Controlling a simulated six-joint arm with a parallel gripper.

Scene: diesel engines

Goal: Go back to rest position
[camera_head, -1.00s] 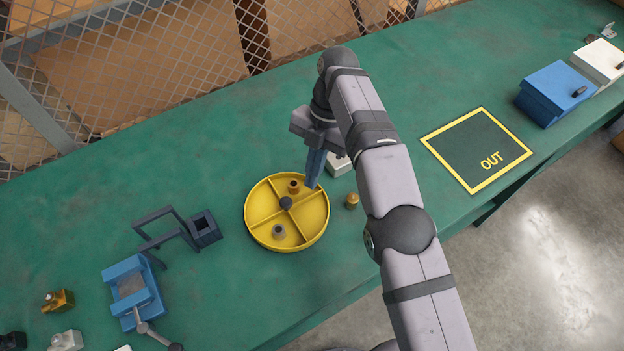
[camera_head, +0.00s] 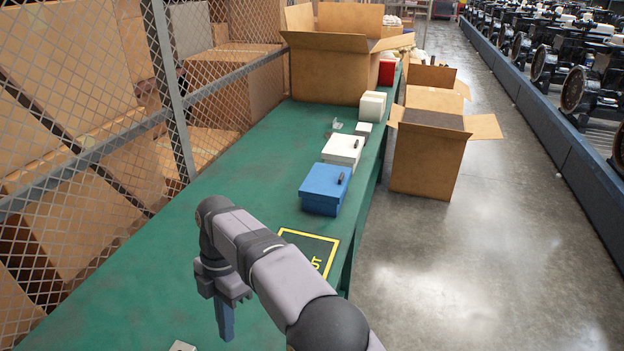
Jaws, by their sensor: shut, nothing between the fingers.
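My gripper (camera_head: 226,322) hangs from my bent grey arm at the lower middle of the head view, fingers pointing down. Its blue fingers are together with nothing between them. My arm hides part of the mat.
A blue box (camera_head: 322,192) and a white box (camera_head: 343,150) stand beyond the mat. Open cardboard boxes stand on the table's far end (camera_head: 330,70) and on the floor (camera_head: 425,160). A wire mesh fence (camera_head: 90,110) runs along the left. Engines (camera_head: 575,80) line the right.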

